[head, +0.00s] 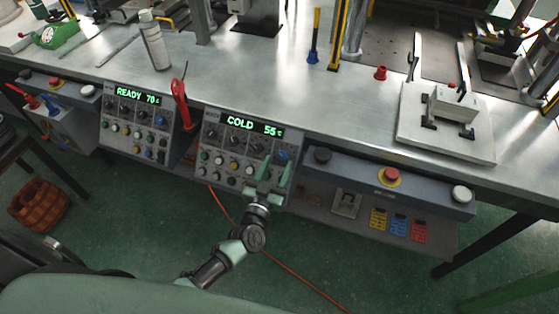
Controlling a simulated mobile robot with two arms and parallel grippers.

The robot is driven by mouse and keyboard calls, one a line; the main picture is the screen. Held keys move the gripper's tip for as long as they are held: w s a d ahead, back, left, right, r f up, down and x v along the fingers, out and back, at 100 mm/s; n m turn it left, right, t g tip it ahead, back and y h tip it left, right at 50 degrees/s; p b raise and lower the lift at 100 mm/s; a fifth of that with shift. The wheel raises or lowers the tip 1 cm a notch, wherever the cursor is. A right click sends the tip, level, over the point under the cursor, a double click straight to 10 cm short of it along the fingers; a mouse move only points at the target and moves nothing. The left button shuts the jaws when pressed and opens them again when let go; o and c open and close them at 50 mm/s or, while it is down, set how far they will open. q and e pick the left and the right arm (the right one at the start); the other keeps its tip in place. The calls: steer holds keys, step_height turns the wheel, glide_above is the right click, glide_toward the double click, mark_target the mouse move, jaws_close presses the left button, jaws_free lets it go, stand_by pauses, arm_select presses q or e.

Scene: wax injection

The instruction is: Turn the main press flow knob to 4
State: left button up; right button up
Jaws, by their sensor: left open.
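Two control panels hang on the front of the bench. The right panel (213,143) reads "COLD 55", with dark knobs, a blue knob (282,155) and rows of coloured buttons. The left panel (108,118) reads "READY 70" and has a similar layout. The knob labels and scales are too small to read, so I cannot tell which is the main press flow knob or its setting. My left gripper (276,164) is open with green fingers, at the right side of the COLD panel near the blue knob. Its fingers hide part of the knobs; contact is unclear. My right gripper is not in view.
A red-handled tool (180,104) stands between the panels. To the right is a ledge with a black button (322,156), a red button (389,177) and a white button (461,194). A white spray can (154,42) and a clamp fixture (448,113) stand on the bench.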

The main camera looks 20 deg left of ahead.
mark_target(283, 156)
arm_select(q)
steer(key=shift+w, duration=0.6)
steer(key=shift+w+d, duration=0.1)
steer(key=shift+w, duration=0.4)
steer(key=shift+c, duration=0.6)
jaws_close()
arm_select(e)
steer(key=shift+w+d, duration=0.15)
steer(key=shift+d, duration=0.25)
